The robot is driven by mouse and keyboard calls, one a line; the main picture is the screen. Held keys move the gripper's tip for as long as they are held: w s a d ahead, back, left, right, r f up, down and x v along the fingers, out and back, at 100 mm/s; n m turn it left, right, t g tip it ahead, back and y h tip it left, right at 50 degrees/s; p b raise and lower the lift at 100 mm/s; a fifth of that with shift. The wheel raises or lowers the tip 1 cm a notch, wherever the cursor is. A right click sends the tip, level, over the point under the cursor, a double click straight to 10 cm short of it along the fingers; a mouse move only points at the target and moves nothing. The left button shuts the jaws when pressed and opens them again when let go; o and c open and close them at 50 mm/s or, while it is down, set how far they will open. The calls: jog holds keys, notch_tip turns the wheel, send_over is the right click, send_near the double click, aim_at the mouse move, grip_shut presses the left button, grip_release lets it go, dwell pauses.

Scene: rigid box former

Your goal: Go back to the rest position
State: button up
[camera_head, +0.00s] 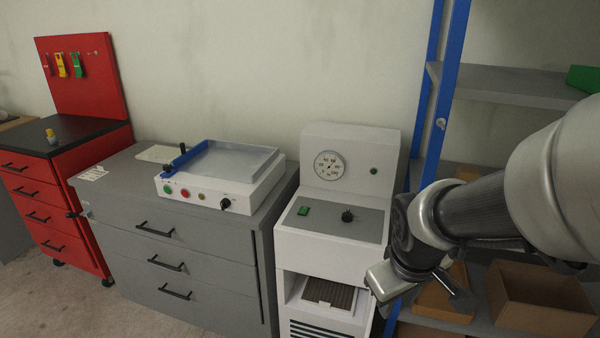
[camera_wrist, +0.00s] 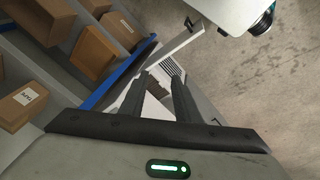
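My gripper (camera_wrist: 160,80) shows in the wrist view with its two dark fingers apart and nothing held between them. In the head view my arm comes in from the right, and its wrist end (camera_head: 405,275) hangs in front of the right edge of the white machine (camera_head: 332,240) and the blue-posted shelf (camera_head: 439,90). The fingers are hard to make out in the head view.
The shelf holds open cardboard boxes (camera_head: 545,300), close to my arm. A grey drawer cabinet (camera_head: 190,262) carries a white box former (camera_head: 222,180) with a blue bar. A red tool cabinet (camera_head: 50,215) stands far left. Floor (camera_head: 70,305) is clear at front left.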

jog(key=s+a+r+m+t+y+p, duration=0.1)
jog(key=s+a+r+m, duration=0.1)
jog(key=s+r, duration=0.35)
jog(key=s+a+r+m+t, duration=0.2)
jog(key=r, duration=0.6)
notch_tip(320, 180, up, 16)
jog(key=p, duration=1.6)
jog(key=shift+d+r+g+p, duration=0.2)
jog(key=shift+g+p, duration=0.1)
jog(key=shift+p, duration=0.1)
jog(key=shift+s, duration=0.15)
